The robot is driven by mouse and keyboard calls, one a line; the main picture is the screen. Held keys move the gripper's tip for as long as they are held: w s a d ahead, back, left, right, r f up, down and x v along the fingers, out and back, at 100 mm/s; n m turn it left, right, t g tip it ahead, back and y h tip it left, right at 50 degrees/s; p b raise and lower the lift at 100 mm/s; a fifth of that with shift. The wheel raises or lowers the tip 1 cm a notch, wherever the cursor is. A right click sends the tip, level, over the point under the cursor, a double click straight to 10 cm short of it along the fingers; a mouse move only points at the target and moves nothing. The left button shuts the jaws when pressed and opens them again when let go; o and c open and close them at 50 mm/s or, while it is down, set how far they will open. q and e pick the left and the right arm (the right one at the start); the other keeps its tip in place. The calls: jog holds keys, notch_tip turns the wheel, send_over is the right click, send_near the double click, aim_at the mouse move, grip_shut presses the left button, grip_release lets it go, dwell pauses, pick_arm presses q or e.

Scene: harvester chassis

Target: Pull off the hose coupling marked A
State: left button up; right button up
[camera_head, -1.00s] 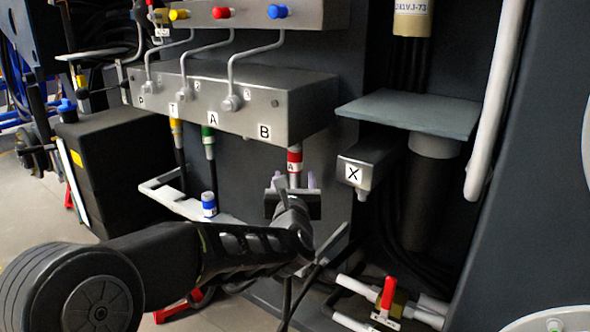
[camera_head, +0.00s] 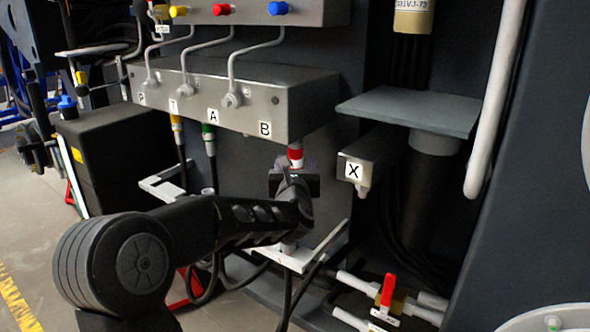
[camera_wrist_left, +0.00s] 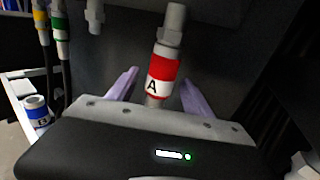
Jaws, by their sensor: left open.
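The red coupling marked A (camera_head: 295,154) hangs upright under the grey manifold block (camera_head: 232,105), below the port labelled B. In the left wrist view its red band (camera_wrist_left: 164,77) shows a white label with A. My left gripper (camera_head: 293,168) is open just below and around the lower part of the coupling. In the wrist view its two pale purple fingers stand one on each side of the coupling, with gaps showing. The coupling's lower end is hidden behind the gripper body. My right gripper is not in view.
A blue coupling marked B (camera_wrist_left: 36,111) stands in a white holder at the wrist view's left. Yellow (camera_head: 177,124) and green (camera_head: 208,132) couplings with hoses hang left of A. A block marked X (camera_head: 365,162) and a grey shelf (camera_head: 412,112) lie to the right.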

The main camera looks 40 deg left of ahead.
pick_arm(q)
jog(key=shift+w+a, duration=0.25)
jog(key=shift+w, duration=0.15)
grip_shut()
dwell(0.4)
jog(key=c, duration=0.6)
grip_release()
grip_shut()
jog(key=shift+f+b, duration=0.35)
jog(key=shift+b, duration=0.05)
